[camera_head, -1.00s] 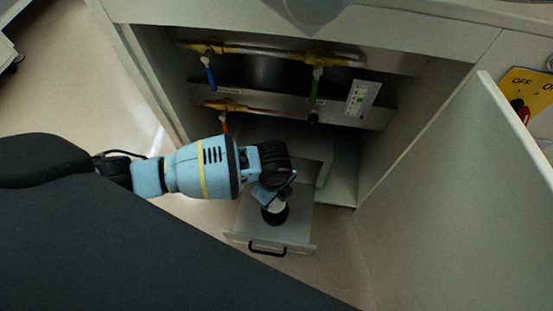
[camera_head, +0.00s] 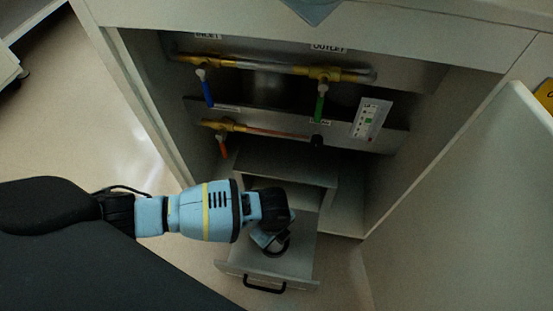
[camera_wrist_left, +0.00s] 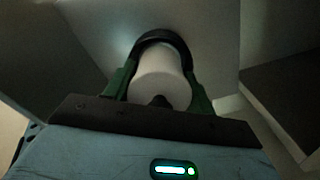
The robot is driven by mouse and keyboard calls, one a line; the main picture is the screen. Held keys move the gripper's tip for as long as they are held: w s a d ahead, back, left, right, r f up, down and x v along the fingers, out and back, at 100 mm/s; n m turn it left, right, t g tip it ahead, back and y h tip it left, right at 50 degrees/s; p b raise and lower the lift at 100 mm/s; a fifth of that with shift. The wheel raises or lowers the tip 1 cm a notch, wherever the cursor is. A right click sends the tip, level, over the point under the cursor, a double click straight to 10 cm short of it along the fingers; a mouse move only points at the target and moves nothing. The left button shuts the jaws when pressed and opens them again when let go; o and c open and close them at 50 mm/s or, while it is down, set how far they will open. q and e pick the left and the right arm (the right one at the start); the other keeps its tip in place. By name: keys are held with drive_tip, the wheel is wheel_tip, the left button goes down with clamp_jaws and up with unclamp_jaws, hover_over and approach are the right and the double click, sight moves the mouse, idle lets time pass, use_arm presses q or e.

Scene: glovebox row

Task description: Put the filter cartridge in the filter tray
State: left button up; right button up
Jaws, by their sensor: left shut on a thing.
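The filter cartridge is a white cylinder (camera_wrist_left: 162,80) with a black ring at its far end in the left wrist view. My left gripper (camera_head: 268,237) is shut on it, with green fingers on both sides. In the head view the gripper hides most of the cartridge, and a black rim (camera_head: 282,248) shows beside the fingers. The filter tray (camera_head: 300,262) is a pulled-out grey drawer with a black handle, low in the cabinet. The gripper and cartridge are over or inside it; I cannot tell whether the cartridge touches its floor. My right gripper is not in view.
The tray slides out from a grey housing (camera_head: 285,165) in the open cabinet. Brass pipes (camera_head: 265,67) with blue, green and orange valve handles run above. An open cabinet door (camera_head: 460,200) stands on the right. Bare floor (camera_head: 90,120) lies to the left.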

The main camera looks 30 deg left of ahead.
use_arm(q)
drive_tip(key=shift+f, duration=0.2)
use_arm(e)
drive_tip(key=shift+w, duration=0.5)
